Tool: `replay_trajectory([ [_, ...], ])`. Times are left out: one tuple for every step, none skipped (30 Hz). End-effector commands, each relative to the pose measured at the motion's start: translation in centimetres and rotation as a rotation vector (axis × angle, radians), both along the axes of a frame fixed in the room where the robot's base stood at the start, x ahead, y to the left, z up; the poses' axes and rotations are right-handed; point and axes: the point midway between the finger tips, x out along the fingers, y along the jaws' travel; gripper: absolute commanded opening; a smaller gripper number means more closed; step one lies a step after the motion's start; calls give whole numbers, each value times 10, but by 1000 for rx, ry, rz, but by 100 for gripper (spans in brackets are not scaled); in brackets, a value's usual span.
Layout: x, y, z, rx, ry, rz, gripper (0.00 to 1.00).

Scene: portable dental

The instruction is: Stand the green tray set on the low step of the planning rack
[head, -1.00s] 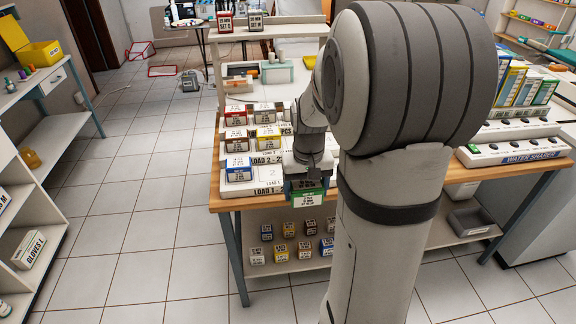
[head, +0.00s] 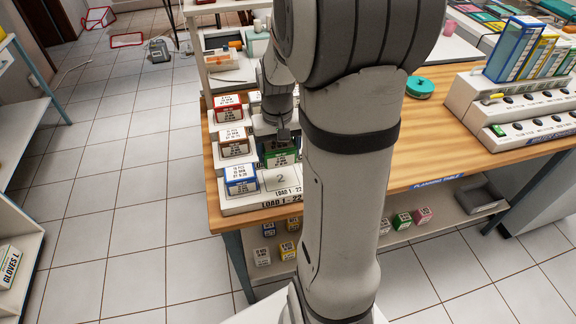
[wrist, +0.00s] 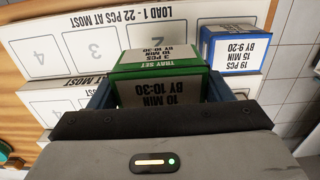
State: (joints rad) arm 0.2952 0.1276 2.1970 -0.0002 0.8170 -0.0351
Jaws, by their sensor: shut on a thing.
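The green tray set (head: 282,155) is a green box with a white label, held by my gripper (head: 280,138) over the planning rack. In the wrist view the green tray set (wrist: 160,65) sits between the blue-edged fingers of my gripper (wrist: 158,95), its label reading "10 min by 10:30". The planning rack (head: 262,203) is white and stepped, on the wooden table. Its low step, marked "Load 1 - 22", shows a bare place numbered 2 (head: 280,179), just in front of and below the green box. I cannot tell whether the box touches the rack.
A blue box (head: 241,180) stands on the low step, left of the green one. A brown-topped box (head: 234,145) and a red box (head: 229,108) stand on higher steps. Places 3 (wrist: 97,45) and 4 (wrist: 42,57) are empty.

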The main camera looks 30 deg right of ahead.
Motion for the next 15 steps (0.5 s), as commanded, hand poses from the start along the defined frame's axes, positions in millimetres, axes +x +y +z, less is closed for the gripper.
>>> replay_trajectory([
  [-1,-1,-11,1,5,-3,44],
  [-1,-1,-17,1,4,-5,44],
  [-1,-2,-23,1,5,-6,44],
  [-1,-3,-27,1,3,-8,44],
  [-1,-3,-31,1,3,-9,44],
  [-1,-4,-34,1,2,-10,44],
  [-1,-4,-36,0,1,-11,44],
  [-1,-4,-39,0,1,-12,44],
  [-2,-5,-43,1,2,-13,44],
  [-2,-5,-47,1,3,-13,44],
  [-2,-5,-52,1,4,-14,44],
  [-2,-5,-58,1,5,-14,44],
  [-2,-5,-62,1,3,-15,44],
  [-2,-5,-66,1,4,-15,44],
  [-2,-5,-70,1,2,-15,44],
])
